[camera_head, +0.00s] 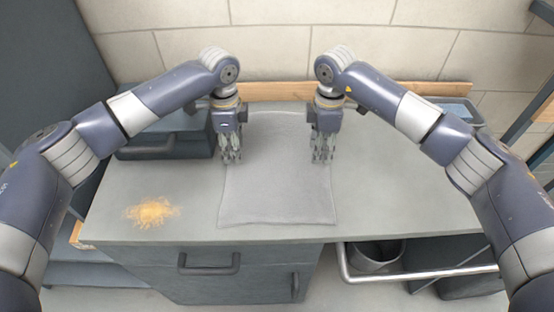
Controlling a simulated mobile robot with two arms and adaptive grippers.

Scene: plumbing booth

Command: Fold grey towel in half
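The grey towel (277,190) lies flat and spread out on the grey worktop, its near edge close to the front of the counter. My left gripper (231,158) points down over the towel's left edge, toward its far half. My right gripper (322,158) points down over the towel's right edge at about the same depth. The fingers of both are small and dark here, so I cannot tell whether they are open or shut, or whether they touch the cloth. The towel's side edges behind the grippers are partly hidden.
A pile of yellowish crumbs (152,211) lies on the worktop (400,210) at the left. A dark drawer box (165,145) stands at the back left. A blue-grey tray (461,111) is at the back right. A wooden strip (285,90) runs along the tiled wall. The right front worktop is clear.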

